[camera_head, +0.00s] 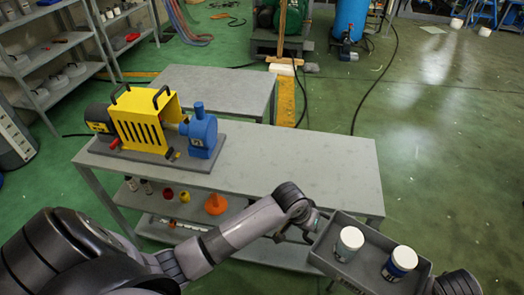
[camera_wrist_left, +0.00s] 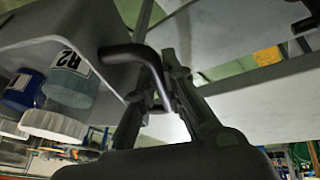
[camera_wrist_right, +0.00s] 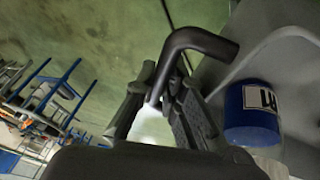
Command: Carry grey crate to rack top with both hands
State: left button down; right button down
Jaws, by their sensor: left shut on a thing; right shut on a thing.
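The grey crate (camera_head: 320,257) is at the lower right of the head view, beside the right end of a grey shelved rack (camera_head: 330,165). A white-lidded jar (camera_head: 349,240) and a blue-banded jar (camera_head: 400,262) stand in it. In the left wrist view, my left gripper (camera_wrist_left: 155,90) is shut on the crate's black handle (camera_wrist_left: 140,55). In the right wrist view, my right gripper (camera_wrist_right: 164,88) is shut on the other black handle (camera_wrist_right: 200,42). The jars there read R2 (camera_wrist_left: 70,80) and R1 (camera_wrist_right: 250,110). My right gripper is mostly cut off in the head view.
A yellow-guarded pump (camera_head: 150,120) with a blue part stands on the left of the rack top; the right part is bare. Bottles and an orange funnel (camera_head: 215,204) sit on the shelf below. A lower grey table (camera_head: 220,88) stands behind. Open green floor (camera_head: 440,140) lies right.

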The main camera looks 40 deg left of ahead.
aim_at(297, 160)
jog(key=u, duration=0.8)
